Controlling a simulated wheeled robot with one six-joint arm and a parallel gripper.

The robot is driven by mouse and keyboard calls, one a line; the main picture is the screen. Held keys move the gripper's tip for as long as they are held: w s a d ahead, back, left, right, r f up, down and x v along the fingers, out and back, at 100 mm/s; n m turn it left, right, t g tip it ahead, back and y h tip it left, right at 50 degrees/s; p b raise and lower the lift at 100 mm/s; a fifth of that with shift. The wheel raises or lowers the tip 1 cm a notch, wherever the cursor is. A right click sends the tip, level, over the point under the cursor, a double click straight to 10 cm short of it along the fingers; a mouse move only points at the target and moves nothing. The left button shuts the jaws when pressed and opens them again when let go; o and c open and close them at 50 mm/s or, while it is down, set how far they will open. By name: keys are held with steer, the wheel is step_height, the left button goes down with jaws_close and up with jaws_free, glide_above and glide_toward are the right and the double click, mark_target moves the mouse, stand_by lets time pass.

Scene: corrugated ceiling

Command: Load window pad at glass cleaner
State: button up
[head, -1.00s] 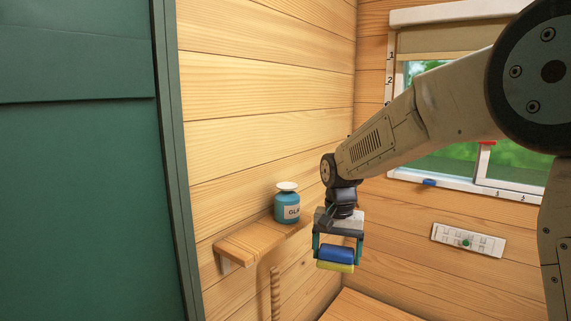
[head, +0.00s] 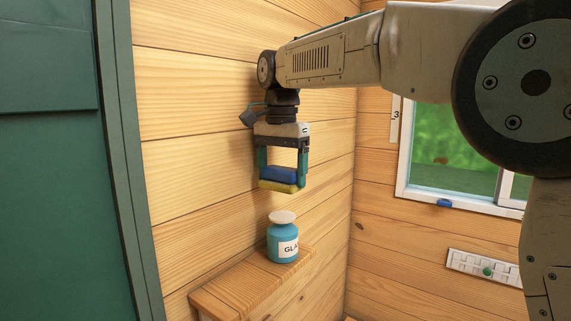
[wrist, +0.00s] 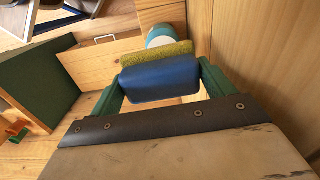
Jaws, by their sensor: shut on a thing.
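The window pad (head: 280,180) has a blue body and a yellow-green face underneath. My gripper (head: 282,174) is shut on its blue body and holds it in the air, roughly level. The pad also shows in the wrist view (wrist: 160,77), between the two green fingers. The glass cleaner (head: 283,241) is a blue bottle with a white label and a pale, wide, round top. It stands upright on the wooden shelf. The pad is above the bottle's top, with a visible gap in the head view. In the wrist view the pad partly hides the bottle (wrist: 162,33).
The wooden shelf (head: 236,290) is bare to the left of the bottle. The plank wall is close behind. A green panel (head: 60,170) stands at the left. At the right are a window (head: 450,140) with a blue item (head: 444,203) on its sill, and a white wall strip (head: 484,269).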

mark_target(282, 216)
steer(key=shift+w, duration=0.35)
steer(key=shift+w+a+f, duration=0.1)
steer(key=shift+a+f, duration=0.05)
steer(key=shift+f, duration=0.05)
steer(key=f, duration=0.3)
steer(key=shift+w+d+f, duration=0.15)
steer(key=shift+d, duration=0.15)
steer(key=shift+f, duration=1.15)
steer(key=shift+f, duration=0.55)
stand_by(0.5)
steer(key=shift+r, duration=0.1)
steer(key=shift+r, duration=3.45)
